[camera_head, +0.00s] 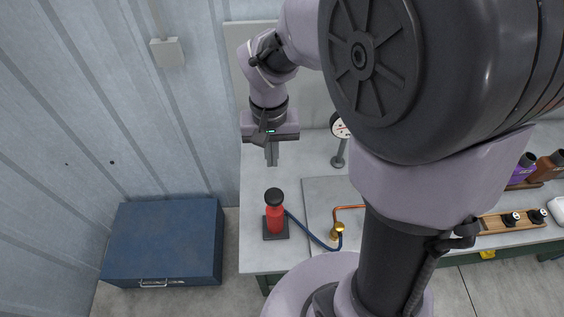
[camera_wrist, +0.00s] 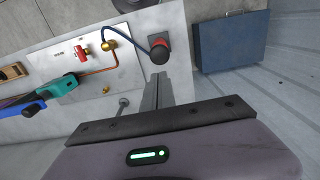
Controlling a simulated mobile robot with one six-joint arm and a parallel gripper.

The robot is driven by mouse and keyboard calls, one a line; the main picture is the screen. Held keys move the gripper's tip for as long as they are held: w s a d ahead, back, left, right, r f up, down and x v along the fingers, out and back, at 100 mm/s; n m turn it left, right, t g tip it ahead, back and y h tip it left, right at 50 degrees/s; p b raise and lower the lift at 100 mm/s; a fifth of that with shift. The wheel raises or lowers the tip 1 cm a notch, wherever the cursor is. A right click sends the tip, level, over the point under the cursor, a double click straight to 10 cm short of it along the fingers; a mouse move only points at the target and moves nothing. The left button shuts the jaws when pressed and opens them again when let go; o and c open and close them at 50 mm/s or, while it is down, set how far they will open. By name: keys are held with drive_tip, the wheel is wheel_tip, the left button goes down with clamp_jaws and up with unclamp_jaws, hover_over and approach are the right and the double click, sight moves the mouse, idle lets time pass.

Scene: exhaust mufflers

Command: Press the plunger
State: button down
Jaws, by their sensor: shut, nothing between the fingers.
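The plunger is a red cylinder with a round black knob (camera_head: 274,197) on top. Its red body (camera_head: 275,219) stands upright on a dark square base near the left end of the grey bench. My gripper (camera_head: 272,160) is shut and empty, pointing down above and behind the plunger, apart from it. In the wrist view the black knob (camera_wrist: 159,54) shows just beyond the tips of my shut gripper (camera_wrist: 158,80), with a little red visible around it. A blue hose (camera_head: 312,233) runs from the plunger to a brass fitting (camera_head: 338,230).
A blue metal box (camera_head: 165,243) stands on the floor left of the bench (camera_head: 261,259). A pressure gauge (camera_head: 340,127) stands at the back. A copper pipe, a red valve (camera_wrist: 82,53) and a teal-handled tool (camera_wrist: 58,82) lie further along the bench. My arm hides its middle.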

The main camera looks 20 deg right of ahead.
sight(274, 196)
wheel_tip(274, 196, down, 14)
drive_tip(key=b, duration=0.2)
drive_tip(key=shift+s+f+b, duration=0.15)
drive_tip(key=shift+f+b, duration=0.1)
drive_tip(key=shift+b, duration=0.1)
wheel_tip(274, 196, down, 6)
drive_tip(key=b, duration=0.5)
drive_tip(key=shift+r+b, duration=0.1)
drive_tip(key=shift+b, duration=0.2)
drive_tip(key=shift+s+r, duration=0.15)
drive_tip(key=shift+s, duration=0.15)
drive_tip(key=shift+w, duration=0.15)
wheel_tip(274, 196, up, 14)
drive_tip(key=p, duration=0.5)
drive_tip(key=shift+w+p, duration=0.15)
drive_tip(key=shift+p, duration=0.15)
